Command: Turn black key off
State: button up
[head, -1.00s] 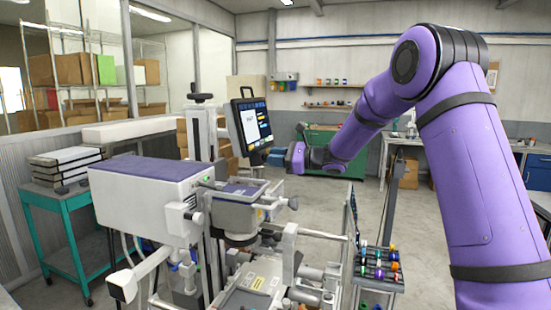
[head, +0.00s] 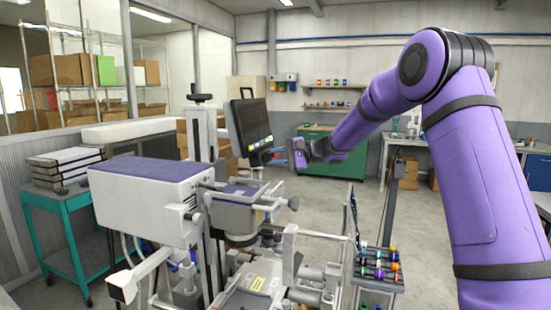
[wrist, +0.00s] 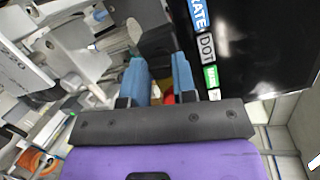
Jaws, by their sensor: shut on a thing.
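The monitor (head: 252,122) stands tilted on the machine with a dark screen. Its dark face also fills the right of the wrist view (wrist: 265,45), with blue, grey and green labels along one edge. My gripper (head: 274,154) is at the monitor's lower right corner in the head view. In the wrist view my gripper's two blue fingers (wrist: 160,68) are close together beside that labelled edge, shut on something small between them. The black key is mostly hidden by the fingers and cannot be made out clearly.
The white and purple machine (head: 150,200) stands below and left of my gripper. A rack of coloured spools (head: 380,265) is at the lower right. A teal cart (head: 62,205) stands at the left. The floor behind is partly clear.

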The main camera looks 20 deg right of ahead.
jog(key=shift+n+h, duration=0.3)
jog(key=shift+n, duration=0.8)
jog(key=o, duration=0.6)
jog(key=shift+o, duration=0.2)
jog(key=v, duration=1.1)
jog(key=shift+w, duration=0.1)
